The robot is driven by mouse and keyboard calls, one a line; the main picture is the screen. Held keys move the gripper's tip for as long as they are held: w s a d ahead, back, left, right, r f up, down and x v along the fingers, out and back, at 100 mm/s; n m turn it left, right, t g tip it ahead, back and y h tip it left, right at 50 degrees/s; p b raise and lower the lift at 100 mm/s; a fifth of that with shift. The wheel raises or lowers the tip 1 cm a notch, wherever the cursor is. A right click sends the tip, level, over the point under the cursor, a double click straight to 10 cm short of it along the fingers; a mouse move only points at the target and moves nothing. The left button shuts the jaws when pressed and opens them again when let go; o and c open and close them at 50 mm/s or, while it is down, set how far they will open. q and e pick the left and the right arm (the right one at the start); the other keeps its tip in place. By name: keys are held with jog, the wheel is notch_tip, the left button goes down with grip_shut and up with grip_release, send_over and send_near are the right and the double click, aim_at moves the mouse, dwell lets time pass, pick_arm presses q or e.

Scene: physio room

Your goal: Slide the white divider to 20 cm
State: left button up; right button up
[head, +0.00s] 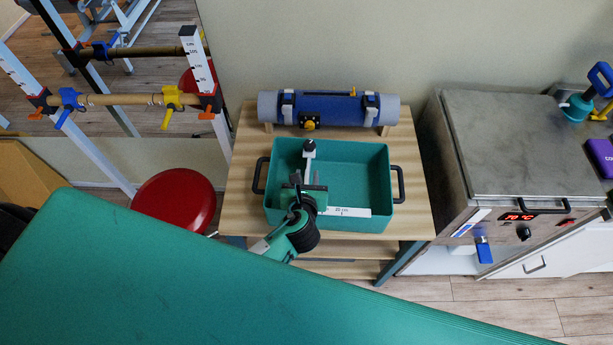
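A teal box (375,165) with black side handles stands on a wooden stand. My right gripper is not in view.
A blue-and-grey roll (330,108) lies behind the box on the wooden stand (415,215). A steel heating unit (520,145) stands to the right. A red stool (175,202) is at left. A green padded table (200,290) fills the foreground.

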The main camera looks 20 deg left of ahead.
pick_arm(q)
grip_shut()
jog(key=w+d+p, duration=0.1)
jog(key=w+d, duration=0.1)
jog(key=d, duration=0.7)
jog(key=shift+w+d, duration=0.15)
jog(key=shift+d, duration=0.2)
jog(key=shift+o, duration=0.4)
grip_release()
jog(key=b+v, duration=0.2)
jog(key=v, duration=1.2)
jog(key=shift+f, duration=0.15)
